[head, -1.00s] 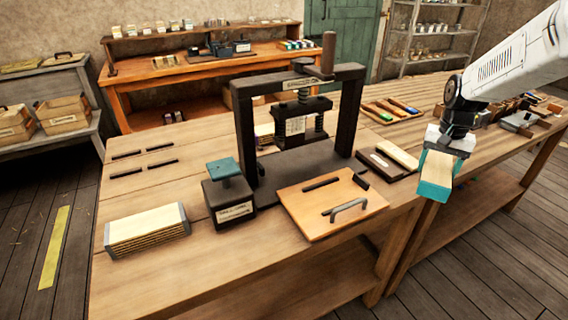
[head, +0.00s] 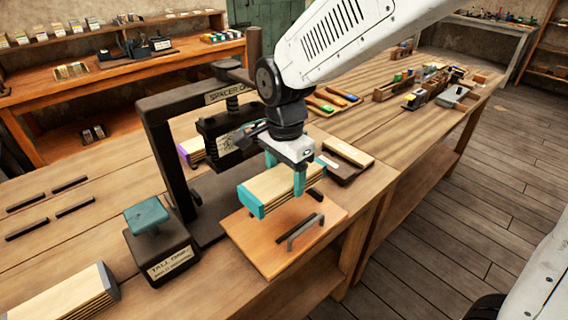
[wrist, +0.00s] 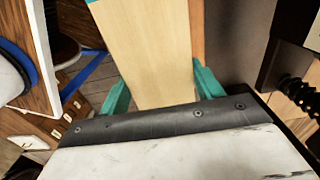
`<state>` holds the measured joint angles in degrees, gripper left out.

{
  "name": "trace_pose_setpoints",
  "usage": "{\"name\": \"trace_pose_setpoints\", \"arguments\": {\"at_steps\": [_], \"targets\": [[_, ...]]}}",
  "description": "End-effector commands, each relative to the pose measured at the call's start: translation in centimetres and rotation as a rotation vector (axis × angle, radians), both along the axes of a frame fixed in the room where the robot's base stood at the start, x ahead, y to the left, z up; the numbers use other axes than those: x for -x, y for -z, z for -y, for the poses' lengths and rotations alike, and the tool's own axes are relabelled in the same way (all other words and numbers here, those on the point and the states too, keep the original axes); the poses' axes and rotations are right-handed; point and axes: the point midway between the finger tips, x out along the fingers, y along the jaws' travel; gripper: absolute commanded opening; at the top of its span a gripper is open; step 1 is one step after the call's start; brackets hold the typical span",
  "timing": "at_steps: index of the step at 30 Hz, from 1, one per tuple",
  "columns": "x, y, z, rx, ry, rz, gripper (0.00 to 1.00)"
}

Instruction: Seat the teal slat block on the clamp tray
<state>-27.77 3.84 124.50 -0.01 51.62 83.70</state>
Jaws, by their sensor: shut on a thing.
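My gripper (head: 285,170) is shut on the teal slat block (head: 252,203), a bundle of pale wooden slats with teal end caps. In the wrist view, pale wood (wrist: 145,50) of the block lies between my two teal fingers (wrist: 162,90). The clamp tray (head: 262,250) is an orange-brown board with a grey handle (head: 305,232) in front of the press. The block appears above the tray's back part, roughly level. I cannot tell whether it touches the tray. The block hides part of the tray's black strips.
The dark press frame (head: 165,165) stands just behind and left of the tray. A black stand with a teal top (head: 147,215) is at left. A grey-capped slat block (head: 70,298) lies front left. A dark holder with a pale piece (head: 345,160) lies right of the block.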

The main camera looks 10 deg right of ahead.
Motion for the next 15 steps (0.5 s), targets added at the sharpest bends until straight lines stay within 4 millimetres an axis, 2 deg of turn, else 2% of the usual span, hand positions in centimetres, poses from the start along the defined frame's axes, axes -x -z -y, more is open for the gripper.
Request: {"name": "trace_pose_setpoints", "arguments": {"at_steps": [15], "targets": [[0.0, 5.5, 0.0, 0.002, -0.001, -0.002, 0.34]]}}
